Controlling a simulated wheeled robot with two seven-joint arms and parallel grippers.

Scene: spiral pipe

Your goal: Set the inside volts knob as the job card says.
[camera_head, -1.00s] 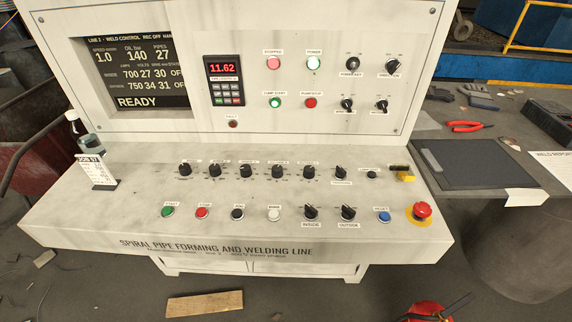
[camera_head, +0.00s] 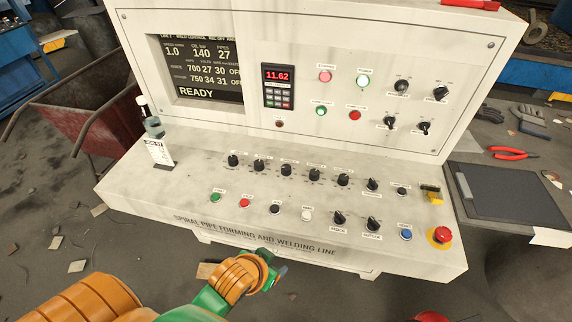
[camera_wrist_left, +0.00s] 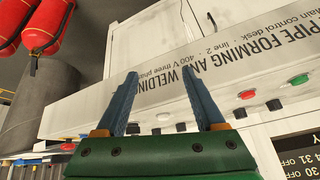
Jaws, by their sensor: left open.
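The control desk (camera_head: 130,195) carries a back row of black knobs, among them one at its left end (camera_head: 233,160) and one near its middle (camera_head: 315,174). Their small labels are unreadable, so I cannot tell which is the inside volts knob. The job card (camera_head: 158,153) stands at the desk's left end; its lines are too small to read. The screen (camera_head: 200,68) shows an inside row of 700 27 30. My left gripper (camera_head: 276,266) is open and empty, in front of the desk's front edge. In the left wrist view its fingers (camera_wrist_left: 159,73) are apart before the lettered front panel.
A bottle (camera_head: 153,125) stands behind the card. Green (camera_head: 215,197) and red (camera_head: 244,203) buttons and two selectors line the desk front. A red emergency stop (camera_head: 442,234) is at the right. A wheelbarrow (camera_head: 90,110) is at the left.

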